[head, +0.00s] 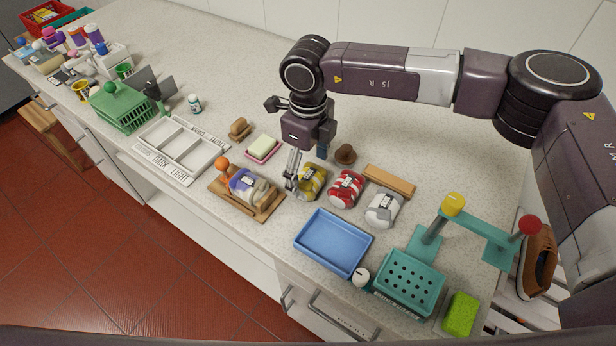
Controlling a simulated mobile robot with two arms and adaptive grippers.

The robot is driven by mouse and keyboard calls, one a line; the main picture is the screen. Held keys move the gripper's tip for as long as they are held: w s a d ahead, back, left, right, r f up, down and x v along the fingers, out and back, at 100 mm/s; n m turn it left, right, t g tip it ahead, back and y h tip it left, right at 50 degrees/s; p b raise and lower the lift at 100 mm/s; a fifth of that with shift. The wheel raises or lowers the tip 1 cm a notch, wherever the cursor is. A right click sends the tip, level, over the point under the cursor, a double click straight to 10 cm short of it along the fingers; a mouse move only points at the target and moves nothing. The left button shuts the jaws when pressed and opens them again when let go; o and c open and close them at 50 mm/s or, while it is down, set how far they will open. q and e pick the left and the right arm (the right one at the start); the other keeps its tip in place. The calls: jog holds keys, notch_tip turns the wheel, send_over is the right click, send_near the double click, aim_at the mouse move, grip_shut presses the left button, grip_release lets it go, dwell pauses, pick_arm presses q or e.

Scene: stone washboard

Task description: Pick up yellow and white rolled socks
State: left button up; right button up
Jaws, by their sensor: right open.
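The yellow and white rolled socks (312,183) lie on the speckled counter, left of the red and white rolled socks (345,188). My right gripper (307,170) points down from above and is open and empty. One silver finger comes down along the left side of the yellow socks. The other finger is at their far right side, partly hidden. I cannot tell whether either finger touches them. My left gripper is not in view.
Grey and white socks (383,209) lie to the right, near a wooden block (390,181). A blue tray (333,242) and teal perforated stand (410,283) are in front. The counter behind is mostly clear.

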aim_at(309, 176)
notch_tip(309, 176, down, 3)
jog(key=shift+w+r+p, duration=0.1)
jog(key=shift+r+p, duration=0.05)
jog(key=shift+p, duration=0.4)
jog(key=shift+f, duration=0.7)
jog(key=shift+c, duration=0.9)
jog(key=c, duration=1.1)
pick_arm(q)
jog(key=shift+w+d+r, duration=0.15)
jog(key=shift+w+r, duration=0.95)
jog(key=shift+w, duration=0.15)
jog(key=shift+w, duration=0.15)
pick_arm(e)
jog(key=shift+w+r, duration=0.1)
jog(key=shift+r, duration=0.05)
